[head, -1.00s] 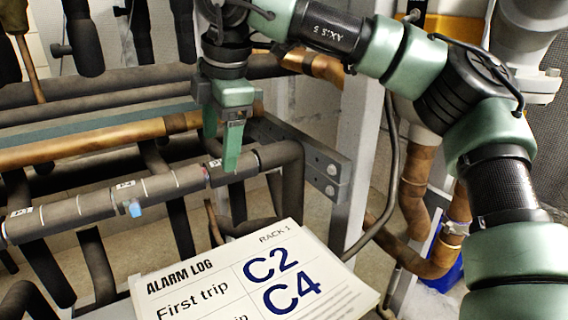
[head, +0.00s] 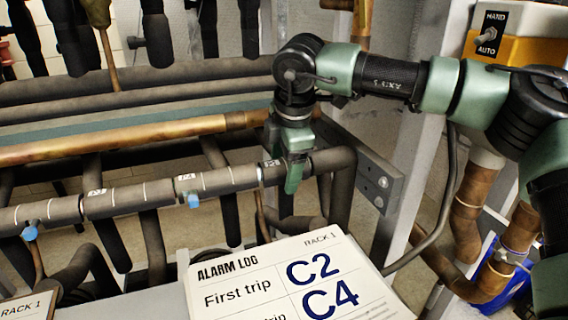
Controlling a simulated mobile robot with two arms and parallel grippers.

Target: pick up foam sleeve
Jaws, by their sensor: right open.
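Dark grey foam sleeve sections (head: 225,180) cover a pipe running across the middle of the head view, with pale seams, small white labels and blue valves between them. Which section is the task's foam sleeve, I cannot tell. My right gripper (head: 289,160) points down at the right part of this pipe, just right of a white label and left of the pipe's bend. Its green fingers are open, and one overlaps the foam in the picture. Whether it touches the foam is unclear. The far finger is mostly hidden. My left gripper is not in view.
An alarm log sheet (head: 300,275) lies in front, below the pipe. A bare copper pipe (head: 130,137) and thicker dark pipes run behind. A grey metal upright with a bolted bracket (head: 375,180) stands right of the gripper. A yellow switch box (head: 520,40) is at top right.

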